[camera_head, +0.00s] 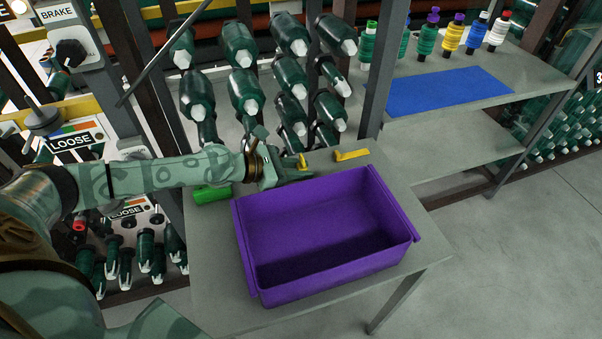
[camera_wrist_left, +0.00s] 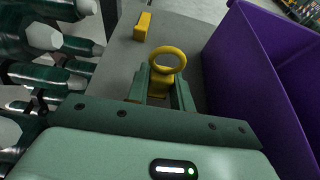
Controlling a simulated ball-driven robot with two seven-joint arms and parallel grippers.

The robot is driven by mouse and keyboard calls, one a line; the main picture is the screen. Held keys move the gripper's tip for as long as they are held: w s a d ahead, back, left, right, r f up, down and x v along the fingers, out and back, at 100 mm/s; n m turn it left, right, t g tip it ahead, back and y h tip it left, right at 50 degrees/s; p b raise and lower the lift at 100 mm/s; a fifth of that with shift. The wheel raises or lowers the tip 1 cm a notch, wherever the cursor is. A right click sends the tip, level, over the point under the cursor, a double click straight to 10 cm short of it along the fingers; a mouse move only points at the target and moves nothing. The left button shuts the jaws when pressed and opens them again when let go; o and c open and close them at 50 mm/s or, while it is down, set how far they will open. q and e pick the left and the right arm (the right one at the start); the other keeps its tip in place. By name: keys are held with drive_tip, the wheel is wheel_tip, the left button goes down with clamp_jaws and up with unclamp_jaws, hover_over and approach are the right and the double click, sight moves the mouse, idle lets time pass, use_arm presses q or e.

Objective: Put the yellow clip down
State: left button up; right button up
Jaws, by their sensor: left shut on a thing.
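The yellow clip (camera_wrist_left: 167,62), with a round ring at its end, sits between the fingers of my left gripper (camera_wrist_left: 160,88) in the left wrist view. My left gripper (camera_head: 287,172) is shut on it, over the back part of the grey table behind the purple bin. In the head view only a small part of the clip (camera_head: 302,161) shows. I cannot tell whether the clip touches the table. My right gripper is not in view.
A purple bin (camera_head: 420,238) fills much of the grey table (camera_head: 215,270). Another yellow piece (camera_head: 351,155) lies behind it, and a green cylinder (camera_head: 212,193) lies to the left. Green bobbins (camera_head: 241,90) stand close behind. A shelf at right holds a blue mat (camera_head: 447,98) and several spools.

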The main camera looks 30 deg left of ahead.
use_arm(q)
drive_tip(key=shift+f, duration=0.5)
drive_tip(key=o, duration=1)
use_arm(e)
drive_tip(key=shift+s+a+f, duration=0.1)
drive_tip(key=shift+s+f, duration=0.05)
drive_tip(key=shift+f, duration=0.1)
use_arm(q)
drive_tip(key=shift+r, duration=0.1)
drive_tip(key=shift+r, duration=0.15)
drive_tip(key=p+v, duration=0.2)
drive_tip(key=v, duration=1)
drive_tip(key=shift+r+p, duration=0.1)
drive_tip(key=shift+p, duration=0.2)
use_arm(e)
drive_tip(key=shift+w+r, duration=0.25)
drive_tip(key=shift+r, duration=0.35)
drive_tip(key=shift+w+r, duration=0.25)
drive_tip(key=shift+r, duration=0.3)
